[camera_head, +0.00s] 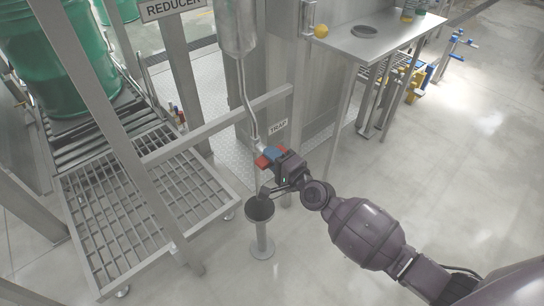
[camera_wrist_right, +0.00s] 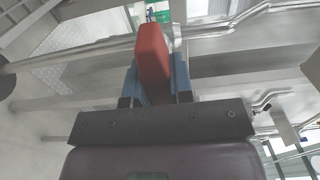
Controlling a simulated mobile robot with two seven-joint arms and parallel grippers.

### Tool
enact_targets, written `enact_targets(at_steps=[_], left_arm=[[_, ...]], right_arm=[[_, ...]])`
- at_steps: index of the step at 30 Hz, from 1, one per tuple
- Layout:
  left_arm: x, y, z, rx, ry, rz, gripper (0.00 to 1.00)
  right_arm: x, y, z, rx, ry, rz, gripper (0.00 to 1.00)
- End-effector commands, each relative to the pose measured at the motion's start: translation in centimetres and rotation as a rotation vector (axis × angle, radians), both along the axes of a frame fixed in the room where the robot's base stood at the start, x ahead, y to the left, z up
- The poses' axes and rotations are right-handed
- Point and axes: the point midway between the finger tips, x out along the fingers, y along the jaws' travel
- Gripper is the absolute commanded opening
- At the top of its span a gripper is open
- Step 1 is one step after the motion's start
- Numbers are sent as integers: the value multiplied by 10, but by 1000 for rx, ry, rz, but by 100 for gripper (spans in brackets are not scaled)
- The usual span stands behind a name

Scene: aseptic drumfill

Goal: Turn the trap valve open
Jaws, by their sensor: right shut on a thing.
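The trap valve's red handle (camera_head: 262,162) shows at the lower end of a thin steel pipe, below the TRAP label (camera_head: 278,127). My right gripper (camera_head: 271,154) has its blue fingers at the handle. In the right wrist view the red handle (camera_wrist_right: 153,60) stands between the two blue fingers (camera_wrist_right: 156,84), which are shut on it. The valve body is mostly hidden behind the gripper and handle. My left gripper is in neither view.
A steel drain funnel (camera_head: 260,209) on a stand is just below the valve. A grated conveyor frame (camera_head: 150,200) and green drum (camera_head: 55,55) are at left. A steel table (camera_head: 385,40) stands at upper right.

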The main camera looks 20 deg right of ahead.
Motion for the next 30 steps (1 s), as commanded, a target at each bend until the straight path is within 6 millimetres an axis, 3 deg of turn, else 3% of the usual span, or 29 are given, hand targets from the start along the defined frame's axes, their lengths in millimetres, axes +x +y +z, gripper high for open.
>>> enact_targets(at_steps=[11, 30], left_arm=[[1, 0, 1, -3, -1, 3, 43], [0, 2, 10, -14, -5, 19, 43]], right_arm=[[0, 0, 1, -101, -38, 0, 0], [1, 0, 4, -641, -236, -1, 0]])
